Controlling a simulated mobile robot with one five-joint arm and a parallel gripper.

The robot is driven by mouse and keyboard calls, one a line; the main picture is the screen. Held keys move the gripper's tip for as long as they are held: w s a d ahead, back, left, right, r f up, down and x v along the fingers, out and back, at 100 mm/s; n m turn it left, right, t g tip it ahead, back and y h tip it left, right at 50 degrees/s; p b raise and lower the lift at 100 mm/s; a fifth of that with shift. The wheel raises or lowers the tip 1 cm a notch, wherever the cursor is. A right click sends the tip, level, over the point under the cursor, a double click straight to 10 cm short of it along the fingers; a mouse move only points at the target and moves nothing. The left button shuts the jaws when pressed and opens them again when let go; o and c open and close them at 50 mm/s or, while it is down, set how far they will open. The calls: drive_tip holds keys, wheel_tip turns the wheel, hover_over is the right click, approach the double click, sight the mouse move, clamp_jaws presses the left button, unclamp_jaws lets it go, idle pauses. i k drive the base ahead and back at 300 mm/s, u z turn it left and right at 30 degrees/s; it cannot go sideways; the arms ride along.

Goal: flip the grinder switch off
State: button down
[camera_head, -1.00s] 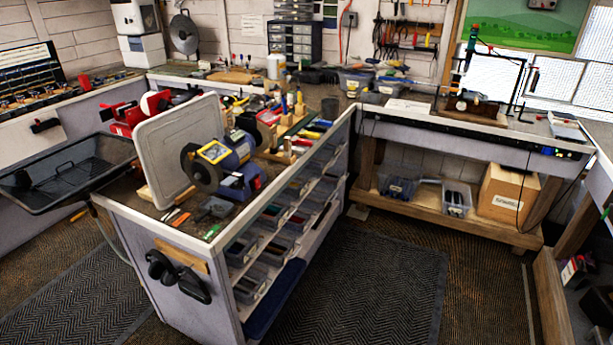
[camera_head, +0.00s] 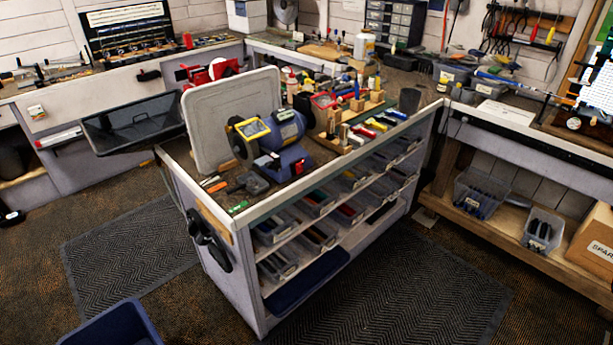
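A blue bench grinder (camera_head: 285,140) with a yellow-framed eye shield (camera_head: 252,130) and dark wheels stands near the front end of the central workbench (camera_head: 229,222). A large light grey panel (camera_head: 212,108) stands upright just left of it. The grinder's base faces the near side, and a small reddish spot shows there, too small to tell as the switch or its position. My gripper is not in view.
Small tools and a green-handled one (camera_head: 238,207) lie at the bench's front corner. A blue bin (camera_head: 112,325) stands on the floor at lower left. Mats (camera_head: 140,250) and carpet around the bench are clear.

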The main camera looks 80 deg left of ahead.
sight(298, 167)
drive_tip(key=u, duration=3.45)
drive_tip(key=i, duration=1.05)
drive_tip(key=u, duration=0.05)
